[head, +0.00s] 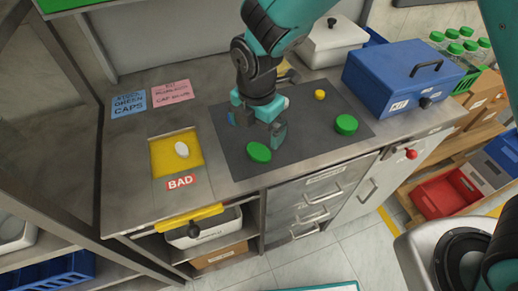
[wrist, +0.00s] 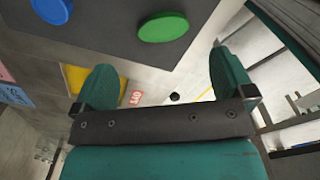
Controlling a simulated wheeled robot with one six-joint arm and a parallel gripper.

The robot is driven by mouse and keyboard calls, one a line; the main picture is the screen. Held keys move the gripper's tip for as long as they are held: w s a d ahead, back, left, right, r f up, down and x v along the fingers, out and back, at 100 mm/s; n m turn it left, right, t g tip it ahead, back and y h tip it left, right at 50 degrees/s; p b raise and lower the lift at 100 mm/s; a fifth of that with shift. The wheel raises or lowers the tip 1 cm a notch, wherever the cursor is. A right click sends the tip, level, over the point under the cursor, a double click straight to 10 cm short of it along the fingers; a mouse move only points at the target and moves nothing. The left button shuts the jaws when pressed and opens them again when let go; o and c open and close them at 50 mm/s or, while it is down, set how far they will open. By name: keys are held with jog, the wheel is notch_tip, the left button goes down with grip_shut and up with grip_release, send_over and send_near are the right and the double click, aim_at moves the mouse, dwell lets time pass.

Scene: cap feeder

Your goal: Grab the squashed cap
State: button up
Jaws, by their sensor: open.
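My gripper (head: 257,126) is open and empty above the dark mat (head: 222,150). In the wrist view its two fingers (wrist: 164,80) stand wide apart with nothing between them. A green cap (head: 259,152) lies near the mat's front edge, just in front of the gripper; a green cap (wrist: 164,27) shows beyond the fingers in the wrist view. Another green cap (head: 346,124) lies at the mat's right. A blue cap (head: 231,118) is partly hidden by the gripper and shows in the wrist view (wrist: 53,10). I cannot tell which cap is squashed.
A yellow area (head: 160,168) marked BAD (head: 180,182) holds a white oval piece (head: 181,149). A small yellow cap (head: 320,95) lies at the mat's back. A blue toolbox (head: 400,80) and white box (head: 333,42) stand behind. Two signs (head: 172,93) lie back left.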

aim_at(259, 151)
notch_tip(259, 151, down, 7)
jog(key=shift+s+d+f+p, duration=0.1)
jog(key=shift+d+f+p, duration=0.1)
jog(key=shift+p, duration=0.6)
jog(key=c, duration=1)
